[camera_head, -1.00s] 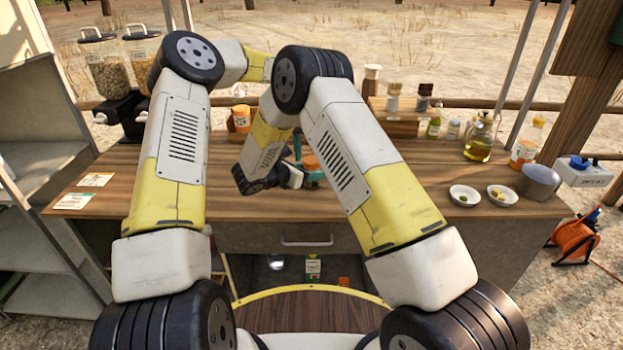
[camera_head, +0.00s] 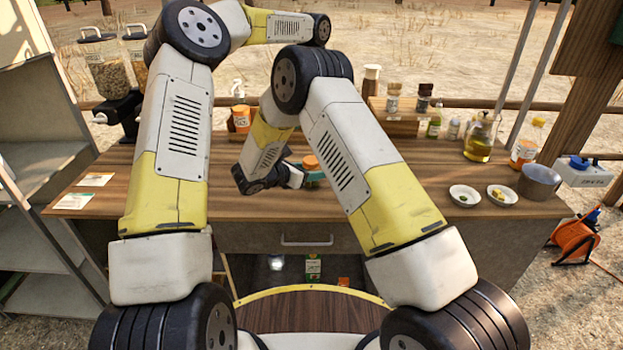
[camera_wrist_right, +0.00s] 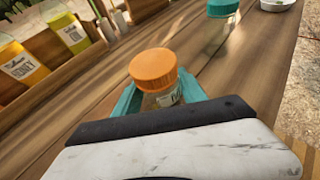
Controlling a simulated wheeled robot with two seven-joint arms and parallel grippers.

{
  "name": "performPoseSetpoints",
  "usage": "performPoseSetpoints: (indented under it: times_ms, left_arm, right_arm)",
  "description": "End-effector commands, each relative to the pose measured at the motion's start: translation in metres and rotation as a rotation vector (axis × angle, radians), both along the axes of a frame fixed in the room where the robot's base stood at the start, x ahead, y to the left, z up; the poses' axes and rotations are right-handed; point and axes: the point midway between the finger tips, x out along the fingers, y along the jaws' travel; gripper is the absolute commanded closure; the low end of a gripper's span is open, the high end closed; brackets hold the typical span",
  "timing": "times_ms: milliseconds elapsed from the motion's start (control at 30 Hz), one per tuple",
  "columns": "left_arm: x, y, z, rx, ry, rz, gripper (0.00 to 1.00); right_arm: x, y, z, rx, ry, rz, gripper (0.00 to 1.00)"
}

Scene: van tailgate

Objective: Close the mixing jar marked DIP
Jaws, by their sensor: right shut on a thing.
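My right gripper (camera_head: 308,172) is low over the middle of the counter, partly hidden by my own arm. In the right wrist view its teal fingers (camera_wrist_right: 162,96) are shut around a small clear jar (camera_wrist_right: 165,97) with an orange lid (camera_wrist_right: 153,69). The lid sits on top of the jar; its label is mostly hidden and I cannot read it. The orange lid also shows in the head view (camera_head: 310,161). Another clear jar with a teal lid (camera_wrist_right: 222,7) stands farther along the counter; no DIP marking is readable. My left gripper is out of view.
The wooden counter (camera_head: 400,225) holds two small white dishes, a grey pot (camera_head: 539,181) and an oil jug (camera_head: 480,138) at the right. A wooden rack (camera_head: 400,120) with bottles stands at the back. Two cards (camera_head: 95,180) lie at the left, near dispensers.

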Motion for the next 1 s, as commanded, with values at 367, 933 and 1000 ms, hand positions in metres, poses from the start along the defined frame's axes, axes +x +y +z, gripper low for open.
performPoseSetpoints:
  times_ms: [367, 933, 1000]
  left_arm:
    - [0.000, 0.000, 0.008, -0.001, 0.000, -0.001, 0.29]
    - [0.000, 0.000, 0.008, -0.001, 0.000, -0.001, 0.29]
    - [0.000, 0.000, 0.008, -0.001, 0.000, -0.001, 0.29]
  right_arm:
    - [0.000, 0.000, 0.000, 0.000, -0.001, 0.000, 1.00]
    - [-0.005, 0.006, 0.003, 0.000, 0.000, 0.001, 0.26]
    - [-0.012, 0.013, 0.008, 0.001, -0.001, 0.004, 0.26]
